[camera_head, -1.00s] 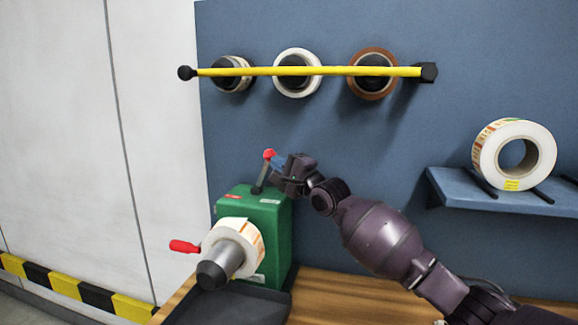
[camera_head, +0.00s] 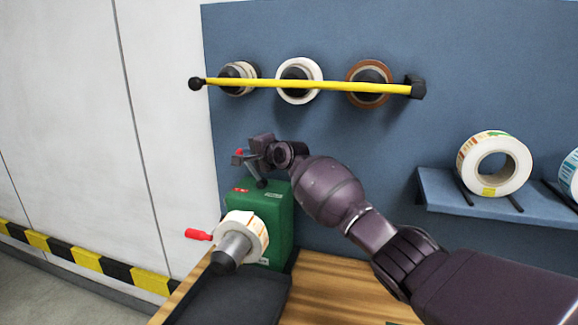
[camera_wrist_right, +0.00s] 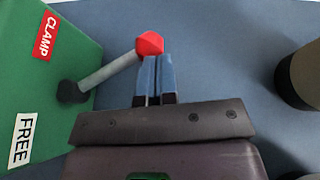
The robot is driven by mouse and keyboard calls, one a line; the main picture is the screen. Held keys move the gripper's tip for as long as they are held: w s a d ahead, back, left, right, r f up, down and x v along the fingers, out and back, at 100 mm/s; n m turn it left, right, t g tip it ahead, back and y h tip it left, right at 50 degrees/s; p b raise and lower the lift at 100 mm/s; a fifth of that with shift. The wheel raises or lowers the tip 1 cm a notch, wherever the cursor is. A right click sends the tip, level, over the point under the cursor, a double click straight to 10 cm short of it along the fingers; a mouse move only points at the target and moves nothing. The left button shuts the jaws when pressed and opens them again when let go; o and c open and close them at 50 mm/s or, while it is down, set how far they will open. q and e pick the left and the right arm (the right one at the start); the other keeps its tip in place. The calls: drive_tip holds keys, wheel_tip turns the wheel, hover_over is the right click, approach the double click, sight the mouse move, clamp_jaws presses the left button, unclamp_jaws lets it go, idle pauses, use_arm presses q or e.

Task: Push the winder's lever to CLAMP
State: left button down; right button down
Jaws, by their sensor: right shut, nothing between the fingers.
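The green winder (camera_head: 278,225) stands on the bench with a label roll (camera_head: 254,228) on its spindle. Its lever (camera_head: 252,173) rises from a dark pivot on the top and leans left, towards the side of the red CLAMP label. The wrist view shows the lever's red knob (camera_wrist_right: 149,44), the CLAMP label (camera_wrist_right: 45,37) and the white FREE label (camera_wrist_right: 22,140). My right gripper (camera_head: 238,159) is shut and empty, with its blue fingertips (camera_wrist_right: 157,78) right beside the knob on the FREE side. I cannot tell whether they touch. My left gripper is not in view.
A yellow bar (camera_head: 310,86) runs across several roll holders on the blue wall above. A shelf (camera_head: 480,200) with a label roll (camera_head: 495,163) is at right. A red crank handle (camera_head: 198,235) sticks out left of the winder. A dark tray (camera_head: 230,300) lies in front.

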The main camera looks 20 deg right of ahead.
drive_tip(key=shift+w+a+f, duration=0.1)
drive_tip(key=shift+w+a, duration=0.2)
drive_tip(key=shift+a, duration=0.25)
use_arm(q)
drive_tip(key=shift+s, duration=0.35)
use_arm(e)
drive_tip(key=shift+a, duration=0.1)
